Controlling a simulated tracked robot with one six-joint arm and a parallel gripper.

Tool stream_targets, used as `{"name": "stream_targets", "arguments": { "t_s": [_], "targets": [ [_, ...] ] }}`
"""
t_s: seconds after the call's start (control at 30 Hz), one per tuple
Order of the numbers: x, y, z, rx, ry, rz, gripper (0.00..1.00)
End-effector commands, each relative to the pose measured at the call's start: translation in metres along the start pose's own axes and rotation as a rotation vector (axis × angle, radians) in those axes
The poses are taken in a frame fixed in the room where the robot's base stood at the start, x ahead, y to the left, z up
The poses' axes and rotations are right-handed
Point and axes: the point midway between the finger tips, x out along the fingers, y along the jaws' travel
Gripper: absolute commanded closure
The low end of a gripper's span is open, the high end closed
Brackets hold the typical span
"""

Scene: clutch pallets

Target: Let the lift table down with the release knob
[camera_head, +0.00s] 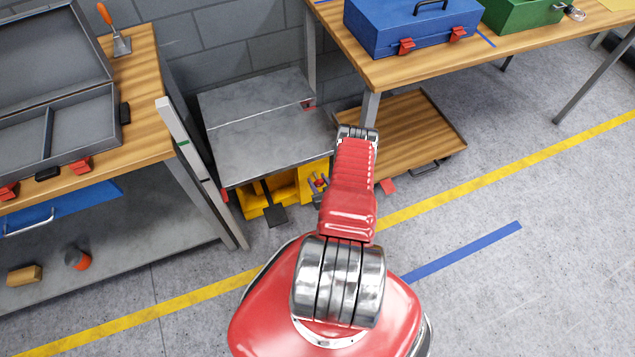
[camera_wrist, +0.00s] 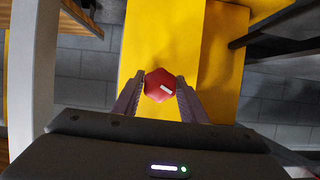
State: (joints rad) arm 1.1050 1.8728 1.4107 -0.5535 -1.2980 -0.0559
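The release knob (camera_wrist: 160,86) is a red six-sided knob with a white mark, on the yellow base in the wrist view. My gripper (camera_wrist: 160,90) has one finger on each side of the knob, with narrow gaps seeming to show; contact is hard to judge. In the head view, the lift table has a grey metal top (camera_head: 265,122) held above its yellow base (camera_head: 285,191). A black pedal (camera_head: 276,215) sticks out at the front. My gripper is low beside the base there, partly hidden by my red arm, and I cannot make out the knob clearly.
A workbench (camera_head: 152,110) with an open grey case (camera_head: 75,135) stands left. A wooden platform (camera_head: 410,135) lies right of the lift table, under a table with a blue toolbox (camera_head: 405,28). A grey upright (camera_head: 185,145) stands close left. The floor at right is clear.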

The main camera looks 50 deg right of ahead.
Motion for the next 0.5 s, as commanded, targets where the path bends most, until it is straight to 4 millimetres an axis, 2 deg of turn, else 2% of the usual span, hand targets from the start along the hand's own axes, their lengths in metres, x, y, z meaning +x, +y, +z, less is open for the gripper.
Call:
{"name": "stream_targets", "arguments": {
  "t_s": [0.03, 0.37, 0.5],
  "targets": [
    [0.0, 0.0, -0.0001, 0.0, 0.0, 0.0, 0.65],
    [-0.0001, -0.0008, 0.0, 0.0, 0.0, -0.002, 0.88],
    [-0.0001, -0.0014, 0.0001, -0.008, 0.0, 0.0, 0.88]
  ]
}}
